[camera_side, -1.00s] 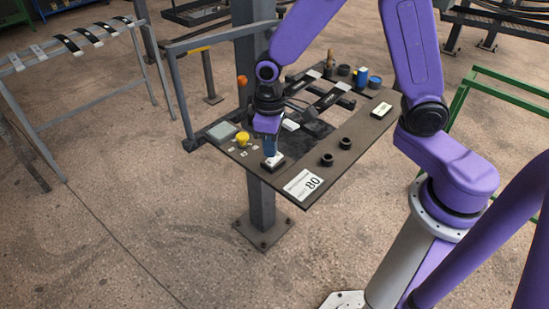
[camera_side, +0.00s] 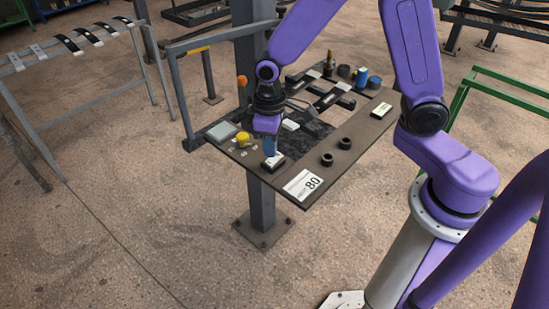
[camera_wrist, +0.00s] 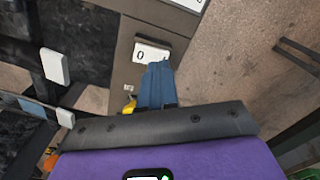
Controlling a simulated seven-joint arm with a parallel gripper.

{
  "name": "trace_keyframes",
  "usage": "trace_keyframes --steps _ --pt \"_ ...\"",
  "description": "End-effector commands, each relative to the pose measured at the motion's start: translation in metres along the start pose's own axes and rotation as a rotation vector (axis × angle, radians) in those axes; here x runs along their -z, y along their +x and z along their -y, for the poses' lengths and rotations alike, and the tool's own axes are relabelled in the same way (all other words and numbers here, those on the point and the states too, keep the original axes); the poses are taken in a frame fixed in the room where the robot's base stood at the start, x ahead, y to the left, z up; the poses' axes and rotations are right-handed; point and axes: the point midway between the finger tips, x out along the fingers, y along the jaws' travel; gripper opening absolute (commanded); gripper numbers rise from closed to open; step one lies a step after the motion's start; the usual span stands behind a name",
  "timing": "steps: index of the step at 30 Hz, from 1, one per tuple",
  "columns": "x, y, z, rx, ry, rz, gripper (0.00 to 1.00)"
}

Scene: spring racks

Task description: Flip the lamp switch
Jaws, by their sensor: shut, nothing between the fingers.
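A white rocker switch in a dark housing (camera_side: 274,163) sits near the front edge of the dark panel (camera_side: 310,170). It also shows in the wrist view as a white rocker (camera_wrist: 151,52) marked "0". I take it for the lamp switch; no lamp label is readable. My gripper (camera_side: 269,152) points down at this switch, its blue fingers shut and empty. In the wrist view the fingertips (camera_wrist: 159,67) overlap the near edge of the rocker and hide part of it. I cannot tell whether they touch it.
A yellow knob (camera_side: 242,138) stands left of the switch. A white block (camera_side: 290,125) lies behind it. A label reading 80 (camera_side: 303,184) is at the front, with black rings (camera_side: 327,159) to the right. An orange ball (camera_side: 242,80) is behind my gripper. A grey rail (camera_side: 178,95) borders the left.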

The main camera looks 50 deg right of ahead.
Motion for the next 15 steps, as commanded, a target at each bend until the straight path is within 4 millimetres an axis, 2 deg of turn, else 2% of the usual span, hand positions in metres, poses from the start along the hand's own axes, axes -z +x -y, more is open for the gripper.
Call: trace_keyframes --steps 15 --pt "-0.0001 0.0032 0.0000 0.000 0.000 0.001 0.00"
